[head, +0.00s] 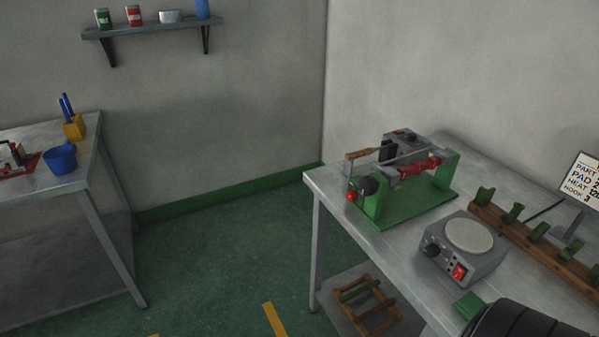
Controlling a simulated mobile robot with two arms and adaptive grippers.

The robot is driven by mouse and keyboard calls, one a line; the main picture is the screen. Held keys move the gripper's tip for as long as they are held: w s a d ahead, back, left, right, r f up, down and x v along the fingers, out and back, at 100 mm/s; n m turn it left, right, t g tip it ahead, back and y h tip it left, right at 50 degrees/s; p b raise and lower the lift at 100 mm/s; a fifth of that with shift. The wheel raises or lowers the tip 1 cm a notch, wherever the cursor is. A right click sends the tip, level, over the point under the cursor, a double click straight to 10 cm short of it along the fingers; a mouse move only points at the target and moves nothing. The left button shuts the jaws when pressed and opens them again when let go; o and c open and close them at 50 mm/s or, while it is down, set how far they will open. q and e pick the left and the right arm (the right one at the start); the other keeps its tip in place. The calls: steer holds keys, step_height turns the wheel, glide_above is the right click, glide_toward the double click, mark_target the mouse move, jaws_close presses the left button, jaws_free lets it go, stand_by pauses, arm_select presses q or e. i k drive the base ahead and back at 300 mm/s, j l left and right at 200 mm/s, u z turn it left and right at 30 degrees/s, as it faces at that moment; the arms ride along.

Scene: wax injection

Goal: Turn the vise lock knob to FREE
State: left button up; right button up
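The green-framed vise machine (415,206) stands at the far left part of the right-hand metal table. It holds a grey block (402,146) with a red part (422,168) below it. A lever with a wooden handle (359,154) reaches out to the left. A small red knob (351,197) and a dark round knob (368,186) sit at its left end. I cannot tell which one is the vise lock knob, and its FREE marking is not legible.
A grey hot-plate unit (464,266) with a red switch stands nearer on the right table (330,190). A wooden rack (520,235) with green pieces and a sign (582,180) are at right. A left table (90,160) holds a blue cup (60,160). Green floor (215,260) lies between.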

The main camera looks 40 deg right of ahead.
mark_target(351, 196)
steer(key=i+j+z, duration=0.1)
steer(key=i+z, duration=0.2)
steer(key=i, duration=0.25)
steer(key=i+j+z, duration=0.35)
steer(key=i, duration=0.2)
steer(key=l, duration=0.1)
